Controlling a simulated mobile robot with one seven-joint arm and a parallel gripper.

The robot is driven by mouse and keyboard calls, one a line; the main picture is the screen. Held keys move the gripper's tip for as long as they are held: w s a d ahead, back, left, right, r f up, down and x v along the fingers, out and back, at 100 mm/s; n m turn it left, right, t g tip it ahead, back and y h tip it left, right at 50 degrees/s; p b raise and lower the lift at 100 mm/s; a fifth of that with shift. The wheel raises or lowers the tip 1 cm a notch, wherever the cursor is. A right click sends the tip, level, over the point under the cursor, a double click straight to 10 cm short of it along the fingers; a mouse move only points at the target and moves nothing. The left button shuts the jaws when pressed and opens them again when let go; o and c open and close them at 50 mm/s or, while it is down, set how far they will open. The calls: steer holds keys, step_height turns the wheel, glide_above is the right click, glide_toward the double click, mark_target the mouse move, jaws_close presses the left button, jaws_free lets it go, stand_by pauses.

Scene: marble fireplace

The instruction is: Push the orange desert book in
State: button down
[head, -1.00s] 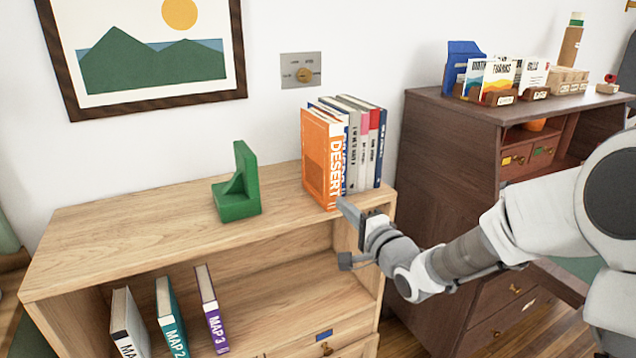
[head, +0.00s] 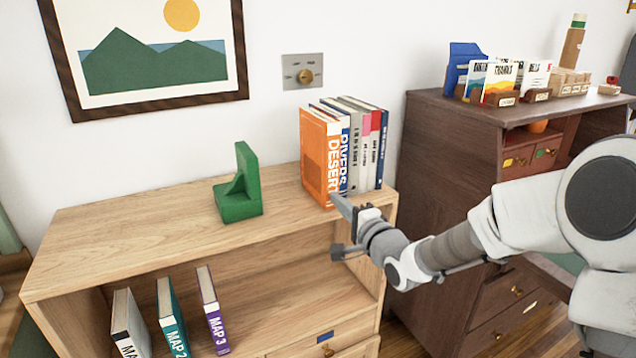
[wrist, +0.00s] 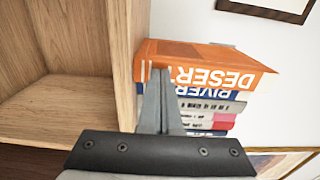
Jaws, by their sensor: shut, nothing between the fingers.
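The orange desert book (head: 318,160) stands upright at the left end of a row of books on top of the wooden shelf. Its spine looks about level with the blue rivers book (head: 344,165) beside it. My gripper (head: 343,206) is shut and empty, with its tips at the lower part of the desert book's spine. In the wrist view the desert book (wrist: 205,60) lies across the picture, and my closed fingers (wrist: 160,85) overlap its spine. I cannot tell whether they touch it.
A green bookend (head: 238,190) stands apart to the left on the shelf top (head: 130,235). Grey, pink and dark blue books stand right of the rivers book. Map books (head: 172,315) are in the lower compartment. A dark cabinet (head: 440,150) stands at the right.

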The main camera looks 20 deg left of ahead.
steer(key=shift+x, duration=1.4)
steer(key=shift+v, duration=1.75)
steer(key=p+v, duration=0.3)
steer(key=v, duration=1.1)
